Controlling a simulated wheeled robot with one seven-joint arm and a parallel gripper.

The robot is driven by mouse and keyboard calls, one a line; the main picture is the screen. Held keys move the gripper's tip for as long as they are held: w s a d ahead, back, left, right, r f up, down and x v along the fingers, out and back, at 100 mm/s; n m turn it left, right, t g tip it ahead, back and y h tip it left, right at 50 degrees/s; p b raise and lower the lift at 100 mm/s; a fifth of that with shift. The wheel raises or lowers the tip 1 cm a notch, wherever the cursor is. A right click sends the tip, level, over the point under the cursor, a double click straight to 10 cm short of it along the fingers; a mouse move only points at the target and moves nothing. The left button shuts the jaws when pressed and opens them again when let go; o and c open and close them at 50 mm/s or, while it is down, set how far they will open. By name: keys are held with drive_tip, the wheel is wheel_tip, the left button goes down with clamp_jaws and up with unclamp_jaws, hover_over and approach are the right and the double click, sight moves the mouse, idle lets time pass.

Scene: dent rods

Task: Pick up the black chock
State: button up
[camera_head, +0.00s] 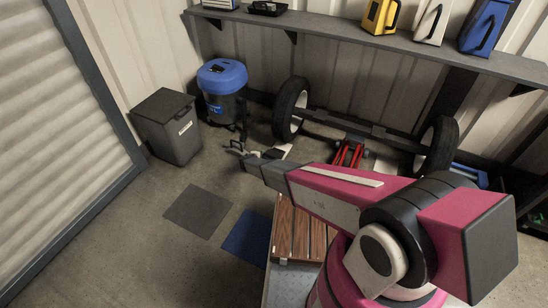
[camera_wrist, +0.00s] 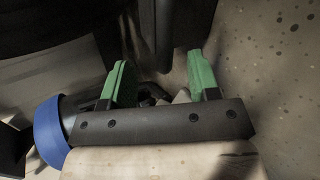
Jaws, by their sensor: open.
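My gripper (camera_head: 240,149) reaches toward the back wall, low near the blue-lidded vacuum and the left wheel. In the wrist view its two green fingers (camera_wrist: 160,80) are spread apart. Small dark shapes (camera_wrist: 152,96) show between and behind the fingers, partly hidden by the gripper's dark crossbar; I cannot tell whether they are the black chock. In the head view a small dark shape (camera_head: 274,153) lies just right of the gripper, near the left wheel; it may be the chock, but it is too small to be sure. Nothing is visibly held.
The blue-lidded vacuum (camera_head: 223,92) and a grey bin (camera_head: 168,127) stand left of the gripper. The left wheel (camera_head: 290,108) and right wheel (camera_head: 437,146) flank a red jack (camera_head: 349,153). A shelf (camera_head: 340,32) runs above.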

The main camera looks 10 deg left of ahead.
sight(271, 155)
drive_tip(key=x, duration=0.3)
drive_tip(key=shift+w+a+f, duration=0.1)
drive_tip(key=shift+w+f, duration=0.1)
clamp_jaws()
drive_tip(key=shift+r, duration=0.1)
